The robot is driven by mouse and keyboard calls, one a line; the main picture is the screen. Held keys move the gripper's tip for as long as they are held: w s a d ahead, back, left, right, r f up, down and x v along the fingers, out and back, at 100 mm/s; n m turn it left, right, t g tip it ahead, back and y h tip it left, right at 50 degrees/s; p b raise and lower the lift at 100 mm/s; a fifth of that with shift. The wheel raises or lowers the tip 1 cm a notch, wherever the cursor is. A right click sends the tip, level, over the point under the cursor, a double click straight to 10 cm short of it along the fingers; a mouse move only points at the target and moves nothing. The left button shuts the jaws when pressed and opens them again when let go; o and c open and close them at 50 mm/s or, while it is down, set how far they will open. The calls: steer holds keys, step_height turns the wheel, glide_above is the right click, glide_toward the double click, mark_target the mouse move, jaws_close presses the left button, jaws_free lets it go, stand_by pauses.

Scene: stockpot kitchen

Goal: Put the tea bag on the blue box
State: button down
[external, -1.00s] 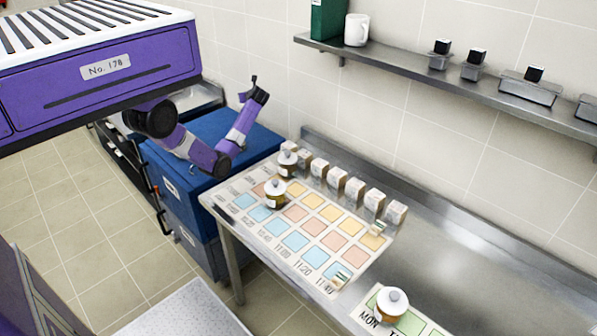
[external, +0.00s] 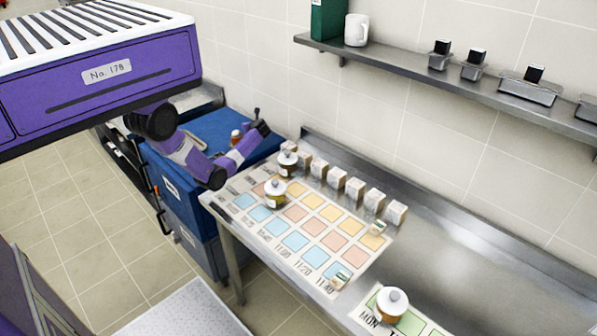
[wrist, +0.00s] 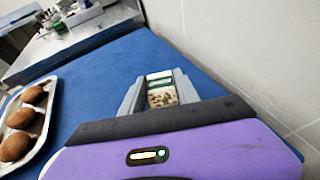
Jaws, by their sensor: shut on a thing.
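My gripper (external: 261,122) is over the far right part of the blue box (external: 214,128), close to the tiled wall. In the wrist view my gripper (wrist: 159,84) has its grey fingers on either side of the tea bag (wrist: 162,95), a small pale packet with dark specks and a green-and-white end. It is shut on the tea bag. The box's blue top (wrist: 95,85) spreads below and around the fingers. I cannot tell whether the tea bag touches that top. In the external view the tea bag is not distinguishable.
A metal tray (wrist: 50,92) with several brown rounded items lies at the left of the wrist view. The counter (external: 440,255) beside the box holds a coloured grid sheet (external: 272,234), jars and small boxes.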

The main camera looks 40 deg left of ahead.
steer(key=shift+f, duration=2)
steer(key=shift+f+b, duration=0.1)
steer(key=shift+b, duration=0.2)
steer(key=c, duration=0.9)
jaws_free()
steer(key=shift+d+r, duration=0.2)
steer(key=p+v, duration=0.1)
steer(key=v, duration=1)
steer(key=shift+s+d, duration=0.15)
steer(key=shift+d, duration=0.05)
